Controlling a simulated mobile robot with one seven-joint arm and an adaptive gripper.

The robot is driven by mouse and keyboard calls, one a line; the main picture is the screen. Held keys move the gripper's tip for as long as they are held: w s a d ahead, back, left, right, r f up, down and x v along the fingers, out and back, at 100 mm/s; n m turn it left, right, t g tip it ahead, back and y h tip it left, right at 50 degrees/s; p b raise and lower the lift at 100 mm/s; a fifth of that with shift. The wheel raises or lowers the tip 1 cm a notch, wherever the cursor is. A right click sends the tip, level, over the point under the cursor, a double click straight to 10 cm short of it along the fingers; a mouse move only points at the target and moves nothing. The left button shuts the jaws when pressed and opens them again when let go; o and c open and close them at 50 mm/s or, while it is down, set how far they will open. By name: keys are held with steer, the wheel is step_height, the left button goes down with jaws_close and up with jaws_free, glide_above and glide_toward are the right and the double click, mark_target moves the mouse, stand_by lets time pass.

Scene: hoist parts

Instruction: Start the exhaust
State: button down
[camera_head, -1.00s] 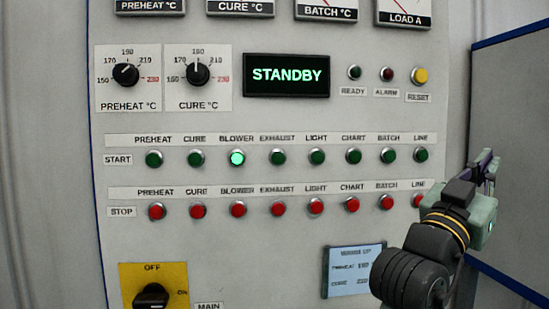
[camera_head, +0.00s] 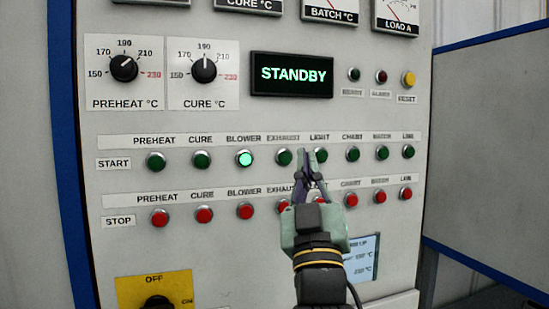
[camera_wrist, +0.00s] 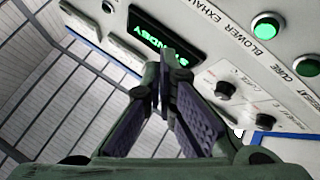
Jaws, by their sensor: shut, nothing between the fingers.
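The panel (camera_head: 225,120) has a START row of green buttons above a STOP row of red ones. The EXHAUST start button (camera_head: 283,157) is dark green and unlit. The BLOWER start button (camera_head: 245,159) glows green; it also shows in the wrist view (camera_wrist: 268,25). My gripper (camera_head: 305,154) is shut and empty. In the head view its tips appear between the EXHAUST and LIGHT start buttons, just right of EXHAUST; contact cannot be told. The wrist view shows the fingertips (camera_wrist: 166,55) together, with the EXHAUST label near the top edge and its button not visible.
The LIGHT start button (camera_head: 320,155) is close right of the tips. A STANDBY display (camera_head: 292,75) sits above, and a main switch (camera_head: 157,302) at lower left.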

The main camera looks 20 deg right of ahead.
mark_target(287, 159)
steer(key=shift+d, duration=0.1)
steer(key=shift+w, duration=0.1)
steer(key=shift+w+a, duration=0.2)
steer(key=shift+w, duration=4.1)
steer(key=shift+w, duration=0.1)
steer(key=shift+w, duration=0.35)
steer(key=shift+w, duration=0.45)
steer(key=shift+s, duration=0.9)
steer(key=shift+s, duration=0.1)
